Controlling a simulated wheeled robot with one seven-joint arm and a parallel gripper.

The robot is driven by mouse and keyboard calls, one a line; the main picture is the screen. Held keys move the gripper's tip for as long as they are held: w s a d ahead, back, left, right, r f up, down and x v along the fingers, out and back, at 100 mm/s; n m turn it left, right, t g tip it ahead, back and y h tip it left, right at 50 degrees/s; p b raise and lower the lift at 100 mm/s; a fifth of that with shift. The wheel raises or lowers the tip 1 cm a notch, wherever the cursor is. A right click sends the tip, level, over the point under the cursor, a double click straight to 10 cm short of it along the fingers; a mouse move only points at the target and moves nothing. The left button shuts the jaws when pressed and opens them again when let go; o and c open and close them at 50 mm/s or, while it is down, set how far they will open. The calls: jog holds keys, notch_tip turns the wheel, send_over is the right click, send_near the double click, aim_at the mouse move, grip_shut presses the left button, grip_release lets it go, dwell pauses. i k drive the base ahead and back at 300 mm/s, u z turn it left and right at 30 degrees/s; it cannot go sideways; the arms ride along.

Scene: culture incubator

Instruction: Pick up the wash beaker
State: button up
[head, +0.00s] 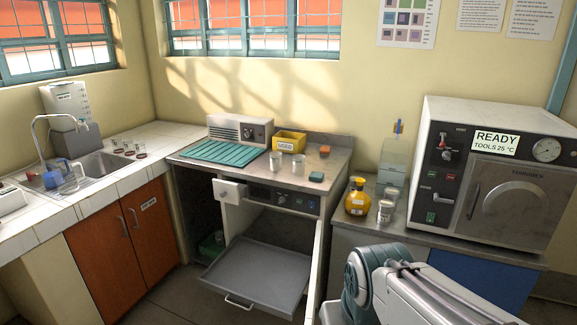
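Which vessel is the wash beaker, I cannot tell; no label on one is readable. A clear vessel (68,184) also shows at the sink, next to a blue item (54,179). My arm reaches in from the bottom right, but my gripper is out of view.
Below the middle counter an incubator door stands open with a grey tray (256,273) pulled out. A yellow flask (357,197) and steriliser (498,168) stand right.

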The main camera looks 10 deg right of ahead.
aim_at(275, 156)
jog(key=u, duration=0.8)
jog(key=k, duration=1.05)
jog(key=u, duration=1.05)
jog(key=i, duration=1.65)
jog(key=z, duration=0.5)
jog(key=i, duration=1.65)
jog(key=z, duration=0.8)
jog(key=i, duration=1.25)
jog(key=z, duration=1.9)
jog(key=i, duration=0.8)
jog(key=z, duration=0.7)
